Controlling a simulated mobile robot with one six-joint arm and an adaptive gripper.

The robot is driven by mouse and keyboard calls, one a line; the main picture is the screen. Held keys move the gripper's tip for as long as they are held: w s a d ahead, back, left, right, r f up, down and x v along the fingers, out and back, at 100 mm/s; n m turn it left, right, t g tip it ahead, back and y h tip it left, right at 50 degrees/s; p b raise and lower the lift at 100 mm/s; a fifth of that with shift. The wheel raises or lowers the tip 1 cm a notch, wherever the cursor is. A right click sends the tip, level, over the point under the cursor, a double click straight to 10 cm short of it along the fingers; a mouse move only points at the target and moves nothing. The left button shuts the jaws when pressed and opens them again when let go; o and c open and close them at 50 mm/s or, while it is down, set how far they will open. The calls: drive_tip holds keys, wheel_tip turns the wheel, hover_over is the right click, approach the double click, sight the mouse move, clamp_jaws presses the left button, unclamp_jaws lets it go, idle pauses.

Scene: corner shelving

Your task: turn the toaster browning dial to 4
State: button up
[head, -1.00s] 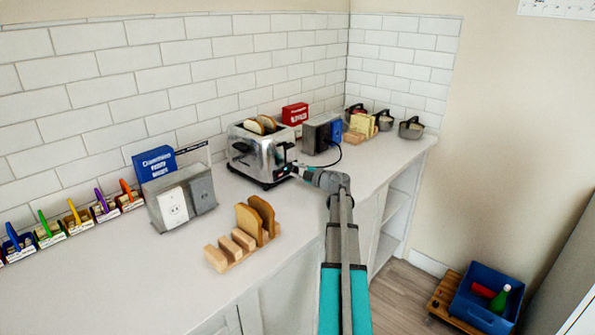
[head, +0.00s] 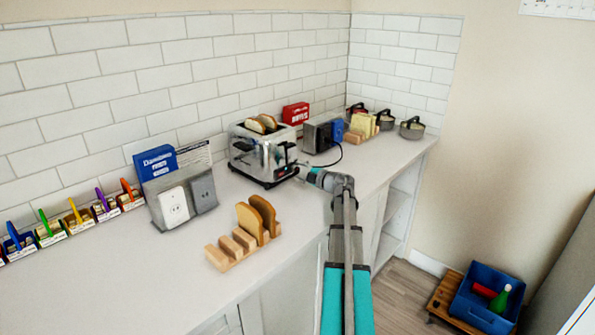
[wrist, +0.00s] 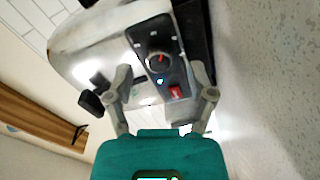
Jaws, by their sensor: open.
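The chrome toaster (head: 262,152) stands on the counter with bread slices in its top slots. Its end panel faces my gripper. In the wrist view the black browning dial (wrist: 158,62) with a red pointer mark sits on a dark panel, with light marks around it too small to read. A red button or light (wrist: 175,91) is below the dial, and a black lever knob (wrist: 91,103) is to the left. My gripper (wrist: 165,78) is open, its two fingers apart on either side of the panel's lower part. The dial is not between closed fingers. Whether the fingertips touch the toaster is unclear.
A wooden rack (head: 243,243) with bread slices stands near the counter's front edge. The left front counter is clear.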

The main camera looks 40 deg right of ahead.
drive_tip(key=s+n, duration=0.5)
drive_tip(key=s+n+h, duration=0.1)
drive_tip(key=s+n, duration=0.4)
drive_tip(key=shift+s+t+b, duration=0.3)
drive_tip(key=shift+s+b, duration=0.05)
drive_tip(key=shift+s, duration=0.05)
drive_tip(key=shift+s+n+h, duration=0.4)
drive_tip(key=shift+s+n, duration=0.45)
drive_tip(key=shift+n, duration=0.45)
drive_tip(key=shift+w, duration=0.1)
drive_tip(key=w, duration=1.3)
drive_tip(key=shift+w, duration=0.35)
clamp_jaws()
